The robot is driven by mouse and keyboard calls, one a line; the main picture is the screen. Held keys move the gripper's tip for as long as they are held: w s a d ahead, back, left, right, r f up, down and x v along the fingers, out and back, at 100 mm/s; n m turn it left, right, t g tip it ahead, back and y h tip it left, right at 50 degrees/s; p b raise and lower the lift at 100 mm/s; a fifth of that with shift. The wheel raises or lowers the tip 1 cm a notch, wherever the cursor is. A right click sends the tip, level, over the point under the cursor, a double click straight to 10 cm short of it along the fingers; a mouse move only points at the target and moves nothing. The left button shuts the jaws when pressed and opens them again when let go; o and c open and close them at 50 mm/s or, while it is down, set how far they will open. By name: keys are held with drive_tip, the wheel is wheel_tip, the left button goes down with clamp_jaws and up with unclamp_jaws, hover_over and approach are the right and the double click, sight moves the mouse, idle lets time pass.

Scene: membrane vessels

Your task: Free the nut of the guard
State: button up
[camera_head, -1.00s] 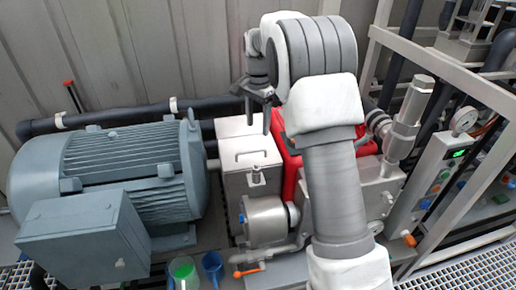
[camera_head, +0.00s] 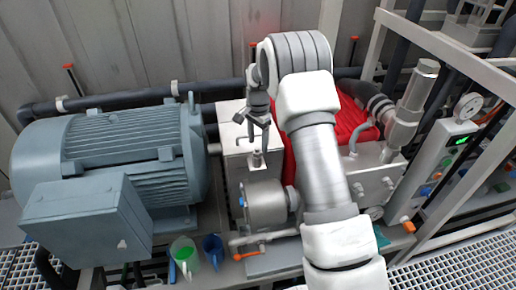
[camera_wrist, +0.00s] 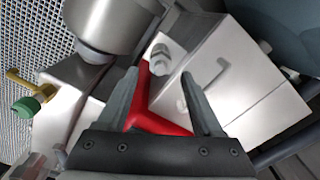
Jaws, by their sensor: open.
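The guard (camera_head: 235,135) is a pale metal box with a bar handle, between the motor and the red pump part. It also shows in the wrist view (camera_wrist: 258,82), at the right. The nut (camera_head: 257,159) sits at the guard's front on a short upright stud. In the wrist view the nut (camera_wrist: 160,54) shows just beyond the fingertips, left of the guard's handle. My gripper (camera_head: 256,138) is open and empty, pointing down just above the nut. In the wrist view its fingers (camera_wrist: 159,76) stand apart on either side of the line to the nut, seemingly not touching it.
A large blue-grey motor (camera_head: 130,150) stands to the left. A metal cylinder (camera_head: 266,205) lies close in front of the guard. An orange-handled valve (camera_head: 247,255) and green and blue cups (camera_head: 185,258) are at the front. A red body (camera_head: 350,120) is behind my arm.

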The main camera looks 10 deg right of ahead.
sight(258, 150)
drive_tip(key=shift+f, duration=1.55)
clamp_jaws()
